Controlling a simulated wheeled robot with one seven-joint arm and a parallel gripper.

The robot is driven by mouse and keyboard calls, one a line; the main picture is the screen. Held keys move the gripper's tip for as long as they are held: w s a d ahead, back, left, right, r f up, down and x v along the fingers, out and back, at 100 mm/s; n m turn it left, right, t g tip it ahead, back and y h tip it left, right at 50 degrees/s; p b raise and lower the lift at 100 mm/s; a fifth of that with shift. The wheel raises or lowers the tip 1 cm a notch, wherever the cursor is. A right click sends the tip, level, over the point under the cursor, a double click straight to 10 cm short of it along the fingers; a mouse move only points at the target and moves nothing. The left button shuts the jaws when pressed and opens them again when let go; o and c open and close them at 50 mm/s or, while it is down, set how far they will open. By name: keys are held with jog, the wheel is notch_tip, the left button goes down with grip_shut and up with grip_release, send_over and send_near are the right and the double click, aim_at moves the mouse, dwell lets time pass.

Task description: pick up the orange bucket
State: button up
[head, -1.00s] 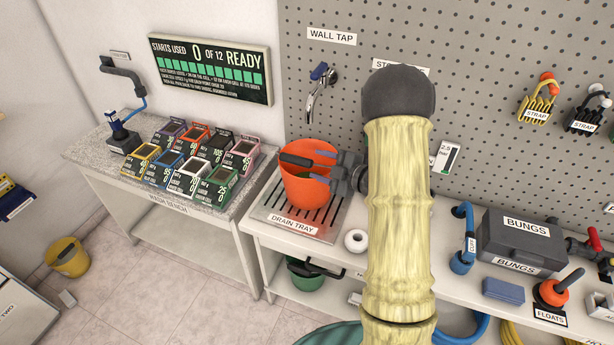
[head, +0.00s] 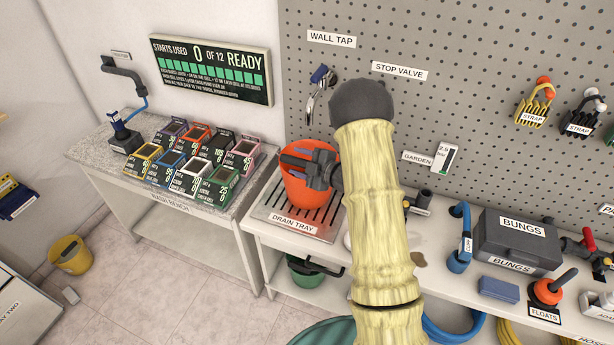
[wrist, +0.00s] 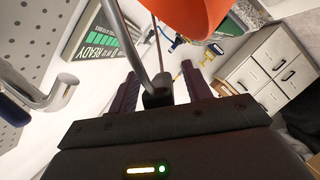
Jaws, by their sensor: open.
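The orange bucket (head: 308,195) stands upright on the drain tray (head: 275,218). My gripper (head: 300,162) is open at the bucket's top, beside the wall. In the wrist view, the orange bucket (wrist: 190,14) fills part of the top edge. A grey bail with a dark grip (wrist: 157,92) runs down between the two open fingers of my gripper (wrist: 160,76). Whether the fingers touch the grip, I cannot tell. My arm and gripper hide part of the bucket's right side and rim in the head view.
The wall tap (head: 320,90) is above and behind the bucket; a chrome hook-shaped spout (wrist: 52,98) is close at left in the wrist view. The wash bench (head: 85,150) with several boxed cells is to the left. A bungs case (head: 518,240) is to the right.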

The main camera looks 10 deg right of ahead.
dwell(0.5)
grip_shut()
jog(key=shift+w+r, duration=0.1)
jog(key=shift+r, duration=0.1)
jog(key=shift+a+r+b, duration=0.1)
jog(key=shift+r+b, duration=0.1)
jog(key=shift+b, duration=0.25)
notch_tip(320, 180, up, 11)
jog(key=shift+f+b, duration=0.1)
jog(key=shift+b, duration=0.3)
jog(key=s+a+b, duration=0.5)
jog(key=s+a, duration=0.6)
jog(key=s, duration=0.5)
jog(key=shift+a, duration=0.3)
